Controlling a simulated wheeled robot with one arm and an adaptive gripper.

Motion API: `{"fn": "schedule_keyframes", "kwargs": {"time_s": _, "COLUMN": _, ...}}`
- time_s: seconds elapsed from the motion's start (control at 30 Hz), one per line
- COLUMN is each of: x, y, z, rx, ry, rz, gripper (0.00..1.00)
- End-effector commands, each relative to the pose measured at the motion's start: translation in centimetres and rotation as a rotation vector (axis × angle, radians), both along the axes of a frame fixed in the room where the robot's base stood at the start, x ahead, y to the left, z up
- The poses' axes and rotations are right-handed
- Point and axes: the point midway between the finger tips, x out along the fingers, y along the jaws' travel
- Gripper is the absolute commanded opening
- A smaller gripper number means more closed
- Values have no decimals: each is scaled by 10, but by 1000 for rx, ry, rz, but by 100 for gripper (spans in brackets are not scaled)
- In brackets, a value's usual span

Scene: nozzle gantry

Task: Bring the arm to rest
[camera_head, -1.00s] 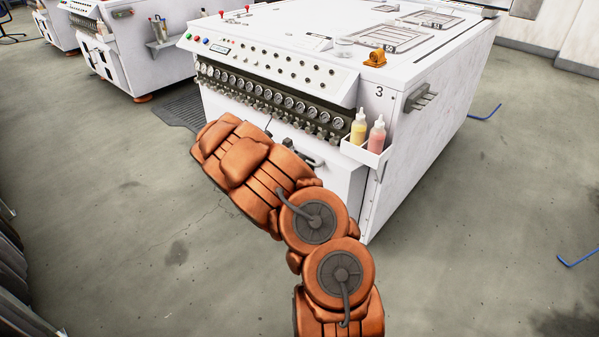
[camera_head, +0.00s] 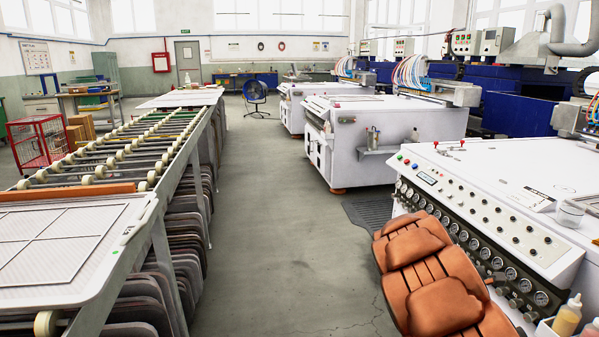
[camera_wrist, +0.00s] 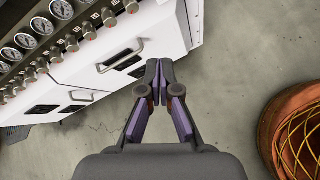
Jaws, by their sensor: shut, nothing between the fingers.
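My gripper (camera_wrist: 158,88) shows in the wrist view with its two fingers together and nothing between them. It hangs over the grey floor, beside the front of a white machine (camera_wrist: 124,70) with a drawer handle and a row of gauges. In the head view my orange arm is at the lower right, in front of the same white machine (camera_head: 520,185). The gripper itself is hidden in the head view.
A roller conveyor (camera_head: 120,160) with stacked boards runs along the left. A grey aisle (camera_head: 265,230) lies open in the middle. Other white machines (camera_head: 365,140) stand beyond. A bottle (camera_head: 567,315) sits at the lower right.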

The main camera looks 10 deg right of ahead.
Motion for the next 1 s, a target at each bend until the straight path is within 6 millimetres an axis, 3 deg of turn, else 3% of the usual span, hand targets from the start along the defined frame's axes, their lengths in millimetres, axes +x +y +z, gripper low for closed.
{"fn": "schedule_keyframes", "kwargs": {"time_s": 0.03, "x": -8, "y": 8, "z": 29, "rx": 2, "ry": -41, "rz": -42, "gripper": 0}}
{"fn": "schedule_keyframes", "kwargs": {"time_s": 0.1, "x": -22, "y": 18, "z": 54, "rx": 10, "ry": -94, "rz": -111, "gripper": 0}}
{"fn": "schedule_keyframes", "kwargs": {"time_s": 0.33, "x": -67, "y": 62, "z": 121, "rx": 66, "ry": -264, "rz": -325, "gripper": 0}}
{"fn": "schedule_keyframes", "kwargs": {"time_s": 0.6, "x": -120, "y": 128, "z": 179, "rx": 179, "ry": -423, "rz": -557, "gripper": 0}}
{"fn": "schedule_keyframes", "kwargs": {"time_s": 1.0, "x": -196, "y": 244, "z": 241, "rx": 405, "ry": -539, "rz": -850, "gripper": 0}}
